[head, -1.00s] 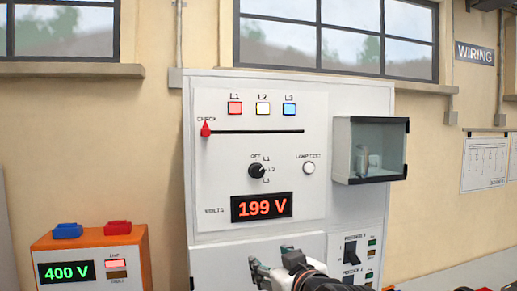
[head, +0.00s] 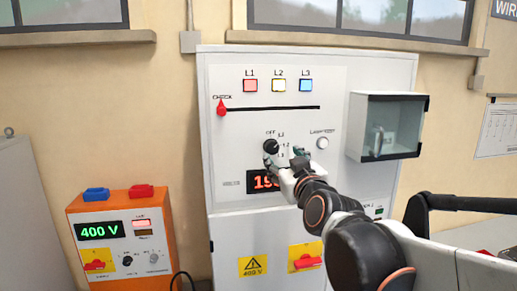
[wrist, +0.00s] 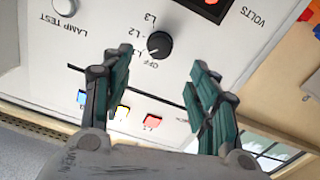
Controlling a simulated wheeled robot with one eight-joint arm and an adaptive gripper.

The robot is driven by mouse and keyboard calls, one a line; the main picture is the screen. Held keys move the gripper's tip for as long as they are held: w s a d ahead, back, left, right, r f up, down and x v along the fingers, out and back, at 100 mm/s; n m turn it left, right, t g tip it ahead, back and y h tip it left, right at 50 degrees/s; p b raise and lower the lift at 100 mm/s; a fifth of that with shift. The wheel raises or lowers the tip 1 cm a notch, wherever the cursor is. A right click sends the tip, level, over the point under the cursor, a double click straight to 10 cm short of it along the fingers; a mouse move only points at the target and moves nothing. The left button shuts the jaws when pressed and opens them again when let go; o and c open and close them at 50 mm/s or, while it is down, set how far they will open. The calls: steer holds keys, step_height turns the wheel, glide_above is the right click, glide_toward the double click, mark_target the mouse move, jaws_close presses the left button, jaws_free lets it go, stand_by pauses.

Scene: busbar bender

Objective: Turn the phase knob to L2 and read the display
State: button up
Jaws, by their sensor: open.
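The black phase knob (head: 271,146) is on the white panel, with OFF, L1, L2 and L3 printed around it. It shows upside down in the wrist view (wrist: 160,45); its pale mark seems to face the L1 side, but I cannot be sure. My gripper (head: 284,158) is open in front of the panel, just below and right of the knob. In the wrist view its teal-padded fingers (wrist: 157,62) are apart, with the knob seen beyond and between their tips; contact does not show.
A red CHECK slider (head: 221,106) is at the left end of its slot, under three phase lamps. A white lamp-test button (head: 322,143) and a glass-fronted box (head: 390,125) are to the right. An orange supply unit (head: 125,240) reading 400 V stands at left.

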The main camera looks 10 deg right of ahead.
mark_target(273, 148)
steer(key=w+p, duration=0.1)
steer(key=w, duration=0.9)
steer(key=shift+p, duration=0.35)
steer(key=c, duration=1.1)
